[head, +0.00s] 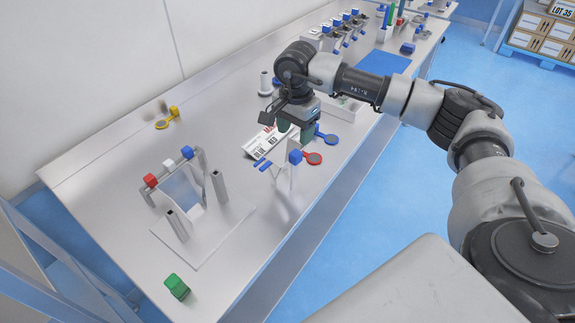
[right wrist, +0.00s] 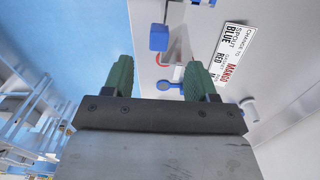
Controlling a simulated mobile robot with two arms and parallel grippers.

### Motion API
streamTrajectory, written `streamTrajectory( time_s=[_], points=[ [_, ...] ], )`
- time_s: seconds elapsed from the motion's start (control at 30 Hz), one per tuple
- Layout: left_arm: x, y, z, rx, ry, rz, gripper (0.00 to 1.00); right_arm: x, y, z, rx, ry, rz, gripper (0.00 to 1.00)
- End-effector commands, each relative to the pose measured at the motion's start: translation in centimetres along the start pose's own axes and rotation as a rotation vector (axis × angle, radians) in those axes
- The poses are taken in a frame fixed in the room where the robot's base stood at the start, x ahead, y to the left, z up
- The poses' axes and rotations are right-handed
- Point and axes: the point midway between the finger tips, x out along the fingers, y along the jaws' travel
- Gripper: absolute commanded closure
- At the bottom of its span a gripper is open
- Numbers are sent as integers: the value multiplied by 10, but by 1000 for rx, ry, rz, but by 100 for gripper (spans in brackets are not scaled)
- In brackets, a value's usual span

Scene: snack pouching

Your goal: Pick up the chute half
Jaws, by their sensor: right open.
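A thin pale metal piece with a blue block on top, apparently the chute half (head: 289,188), stands near the table's front edge. Its blue block also shows in the right wrist view (right wrist: 158,38), just beyond the fingertips and between their lines. My right gripper (head: 295,133) has green fingers, open and empty, above and behind the blue block in the head view. The fingers (right wrist: 159,66) are spread apart, with nothing between them. My left gripper is in neither view.
A printed card (head: 258,143) lies behind the piece; a red ring tool (head: 313,158) and a blue one (head: 328,138) lie beside it. A stand (head: 219,186) with coloured blocks is to the left. A green block (head: 176,287) sits in front.

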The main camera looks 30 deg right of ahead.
Motion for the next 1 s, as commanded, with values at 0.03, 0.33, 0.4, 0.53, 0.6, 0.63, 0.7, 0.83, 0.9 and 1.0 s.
streamTrajectory(
  time_s=[0.03, 0.33, 0.4, 0.53, 0.6, 0.63, 0.7, 0.83, 0.9, 1.0],
  points=[
    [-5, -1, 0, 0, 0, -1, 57, 6, 0, 0, 1, -2, 3, 43],
    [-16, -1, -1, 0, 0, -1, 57, 34, 1, 0, 2, -5, 1, 43],
    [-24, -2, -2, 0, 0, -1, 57, 42, 2, -2, 2, -5, 3, 43],
    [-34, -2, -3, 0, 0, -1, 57, 63, 2, -4, 1, -7, 1, 43],
    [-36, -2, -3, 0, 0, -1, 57, 72, 2, -4, 2, -5, 0, 43],
    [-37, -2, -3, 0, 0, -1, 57, 75, 2, -4, 1, -5, -1, 43],
    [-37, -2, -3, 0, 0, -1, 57, 79, 2, -4, 1, -5, -1, 43],
    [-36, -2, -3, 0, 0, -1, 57, 81, 2, -4, 1, -5, -3, 43],
    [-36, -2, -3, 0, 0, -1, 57, 81, 2, -4, 1, -5, -3, 43],
    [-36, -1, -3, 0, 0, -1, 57, 81, 2, -4, 1, -5, -3, 55]
  ],
)
